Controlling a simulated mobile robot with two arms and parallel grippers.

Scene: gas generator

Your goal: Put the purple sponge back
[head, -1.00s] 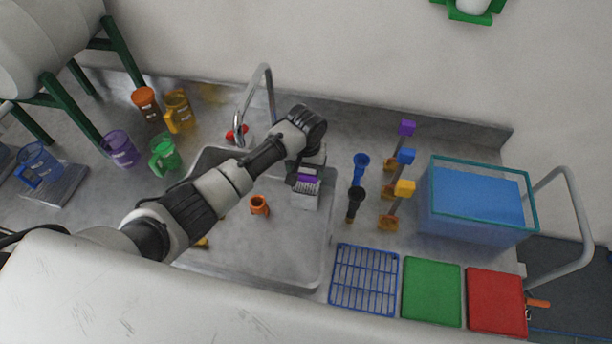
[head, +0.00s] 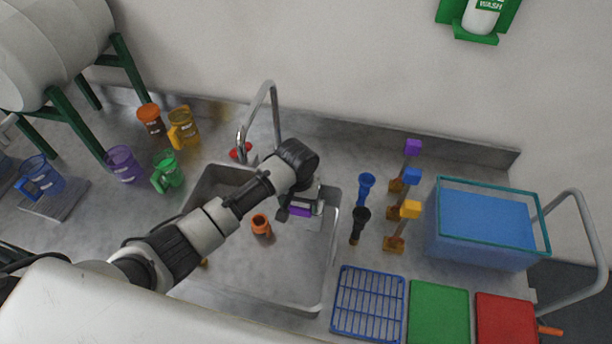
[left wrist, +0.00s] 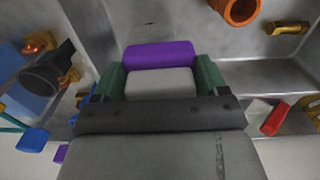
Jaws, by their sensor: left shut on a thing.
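The purple sponge (head: 299,211) is over the right part of the sink basin (head: 285,275) in the head view. In the left wrist view the sponge (left wrist: 160,54) shows a purple band beyond a grey block, between the two green fingers of my left gripper (left wrist: 160,82). I cannot tell whether the grey block is part of the sponge. A pale piece beside the gripper is partly hidden in the head view. My right gripper is not in view.
An orange cup (head: 261,225) is in the basin. A tap (head: 272,112) stands behind it. Jugs stand on the left.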

